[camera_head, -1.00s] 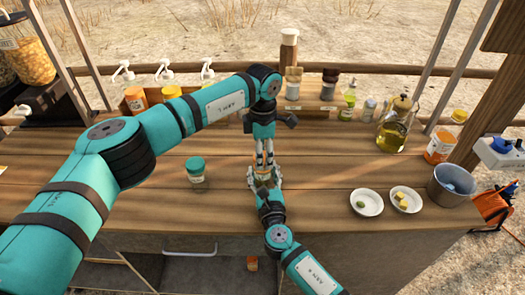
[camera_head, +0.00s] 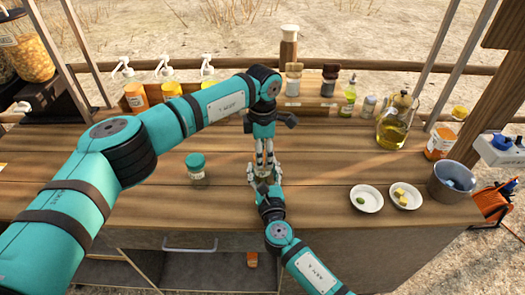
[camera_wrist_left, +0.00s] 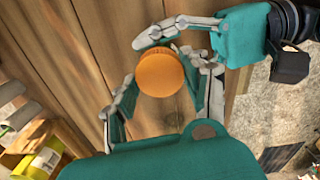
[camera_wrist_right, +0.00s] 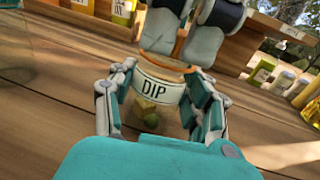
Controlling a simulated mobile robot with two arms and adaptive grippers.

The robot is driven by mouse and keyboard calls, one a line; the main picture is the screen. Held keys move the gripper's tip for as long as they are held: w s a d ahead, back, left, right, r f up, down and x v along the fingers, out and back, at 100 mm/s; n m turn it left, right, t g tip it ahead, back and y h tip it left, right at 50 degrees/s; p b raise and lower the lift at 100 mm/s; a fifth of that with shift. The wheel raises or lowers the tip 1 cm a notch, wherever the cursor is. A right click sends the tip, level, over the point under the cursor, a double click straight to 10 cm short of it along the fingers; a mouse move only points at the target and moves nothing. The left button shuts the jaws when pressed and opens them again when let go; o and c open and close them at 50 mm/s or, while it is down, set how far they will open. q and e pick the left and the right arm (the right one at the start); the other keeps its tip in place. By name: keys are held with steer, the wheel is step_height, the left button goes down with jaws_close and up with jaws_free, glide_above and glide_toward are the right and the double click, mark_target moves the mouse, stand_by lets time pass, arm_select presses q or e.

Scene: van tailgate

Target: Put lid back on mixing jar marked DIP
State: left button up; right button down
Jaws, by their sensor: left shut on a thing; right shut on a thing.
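The clear jar marked DIP (camera_wrist_right: 158,88) stands on the wooden counter, with green and pale yellow bits inside. My right gripper (camera_head: 264,187) is shut around its sides. The round orange lid (camera_wrist_left: 160,73) is between the fingers of my left gripper (camera_head: 264,163), which reaches down from above. In the right wrist view the lid's orange edge (camera_wrist_right: 168,65) shows at the jar's top, partly hidden by my left fingers. I cannot tell whether it is fully seated. In the head view both grippers mostly hide jar and lid.
A teal-lidded jar (camera_head: 196,167) stands left of the grippers. Two white dishes (camera_head: 366,198) (camera_head: 404,196) and a metal pot (camera_head: 451,182) are at the right. A glass oil jug (camera_head: 394,125) and several bottles line the back. The counter between is clear.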

arm_select(q)
steer(key=m, duration=1.2)
steer(key=shift+m, duration=0.3)
steer(key=m, duration=1.3)
steer(key=o, duration=0.7)
steer(key=shift+o, duration=0.2)
